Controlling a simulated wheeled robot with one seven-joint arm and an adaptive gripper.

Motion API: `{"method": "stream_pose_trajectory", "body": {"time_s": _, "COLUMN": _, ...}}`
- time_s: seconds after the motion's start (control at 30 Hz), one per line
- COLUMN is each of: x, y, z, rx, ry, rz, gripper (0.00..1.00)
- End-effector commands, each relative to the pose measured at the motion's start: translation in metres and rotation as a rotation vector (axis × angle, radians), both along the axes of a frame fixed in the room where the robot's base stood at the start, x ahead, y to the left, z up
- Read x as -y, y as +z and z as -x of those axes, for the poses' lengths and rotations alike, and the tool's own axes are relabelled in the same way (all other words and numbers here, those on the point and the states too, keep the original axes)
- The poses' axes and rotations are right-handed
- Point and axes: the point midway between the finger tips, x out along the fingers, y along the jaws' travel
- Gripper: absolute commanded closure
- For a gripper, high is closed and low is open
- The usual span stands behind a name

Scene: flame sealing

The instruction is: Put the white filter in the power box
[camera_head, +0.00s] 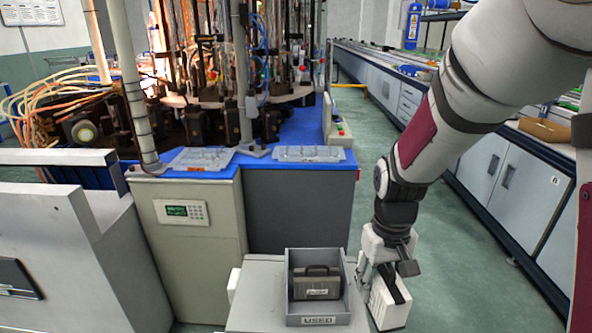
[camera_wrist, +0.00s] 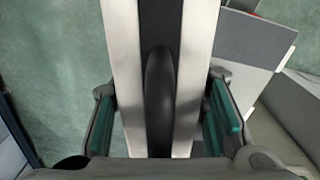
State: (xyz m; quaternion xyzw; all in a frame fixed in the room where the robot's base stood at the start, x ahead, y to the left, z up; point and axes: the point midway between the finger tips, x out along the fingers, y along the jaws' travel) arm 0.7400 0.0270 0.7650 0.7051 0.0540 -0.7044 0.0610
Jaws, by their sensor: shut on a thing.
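The white filter (camera_head: 389,303) is a white block with a dark band, upright beside the grey stand at the lower right of the head view. My gripper (camera_head: 385,268) holds it from above. In the wrist view the filter (camera_wrist: 203,60) is two pale strips with a black recessed middle, between the teal pads of my gripper (camera_wrist: 161,115). Its lower end is not visible there. No container is clearly marked as the power box. A grey open box (camera_head: 319,320) labelled "USED" stands just left of the filter, with a dark handled case (camera_head: 317,284) inside.
The grey stand (camera_head: 256,297) carries the open box. Behind are a beige cabinet with a keypad (camera_head: 182,212) and a blue-topped machine (camera_head: 300,128) bearing clear trays (camera_head: 308,154). A long bench (camera_head: 500,165) runs along the right. Green floor (camera_head: 400,160) is clear between.

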Motion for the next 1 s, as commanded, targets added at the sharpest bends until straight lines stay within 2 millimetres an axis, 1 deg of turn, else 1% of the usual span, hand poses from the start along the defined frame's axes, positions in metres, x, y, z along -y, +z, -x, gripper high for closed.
{"method": "stream_pose_trajectory", "body": {"time_s": 0.03, "x": 0.010, "y": 0.008, "z": -0.001, "rx": 0.003, "ry": -0.052, "rz": -0.004, "gripper": 1.00}}
{"method": "stream_pose_trajectory", "body": {"time_s": 0.17, "x": 0.032, "y": 0.026, "z": -0.002, "rx": 0.003, "ry": -0.182, "rz": -0.012, "gripper": 1.00}}
{"method": "stream_pose_trajectory", "body": {"time_s": 0.2, "x": 0.029, "y": 0.028, "z": -0.001, "rx": -0.003, "ry": -0.172, "rz": -0.010, "gripper": 1.00}}
{"method": "stream_pose_trajectory", "body": {"time_s": 0.47, "x": 0.028, "y": 0.043, "z": -0.004, "rx": -0.001, "ry": -0.165, "rz": -0.004, "gripper": 1.00}}
{"method": "stream_pose_trajectory", "body": {"time_s": 0.67, "x": 0.028, "y": 0.062, "z": -0.005, "rx": 0.001, "ry": -0.162, "rz": 0.001, "gripper": 1.00}}
{"method": "stream_pose_trajectory", "body": {"time_s": 1.0, "x": 0.029, "y": 0.094, "z": -0.001, "rx": 0.000, "ry": -0.161, "rz": 0.004, "gripper": 1.00}}
